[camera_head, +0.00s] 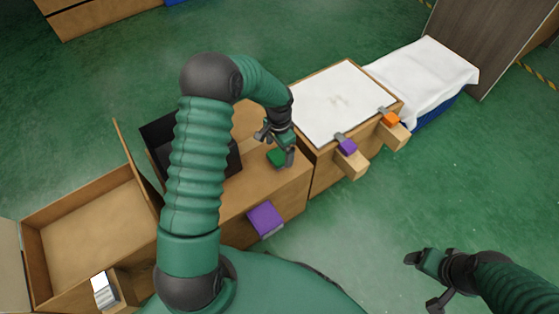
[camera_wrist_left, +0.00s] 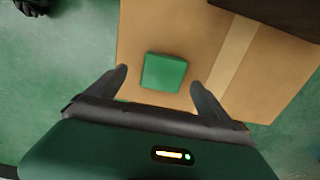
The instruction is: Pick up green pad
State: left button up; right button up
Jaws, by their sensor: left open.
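The green pad (camera_head: 277,157) is a small square block lying on top of a brown cardboard box (camera_head: 258,186), near the box's right side. In the left wrist view the pad (camera_wrist_left: 164,72) lies between and just ahead of my two fingertips. My left gripper (camera_head: 276,146) is open and empty, over the pad; the wrist view shows its spread fingers (camera_wrist_left: 157,80) on either side. No contact with the pad shows. My right gripper (camera_head: 423,281) is at the lower right, away from the boxes, with its fingers apart.
A black bin (camera_head: 158,136) stands left of the pad, partly behind my arm. A purple block (camera_head: 265,219) is on the box's front. An open carton (camera_head: 90,230) is at left. A white-topped box (camera_head: 345,100) with purple and orange clips on ledges is at right.

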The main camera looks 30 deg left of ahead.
aim_at(279, 156)
pick_arm(q)
jog(key=f, duration=0.1)
jog(key=f+b, duration=0.1)
jog(key=f, duration=0.1)
jog(key=a+f+b, duration=0.1)
jog(key=f, duration=0.1)
jog(key=shift+w, duration=0.2)
jog(key=shift+d+r, duration=0.25)
jog(key=shift+c, duration=1)
jog(key=c, duration=1.3)
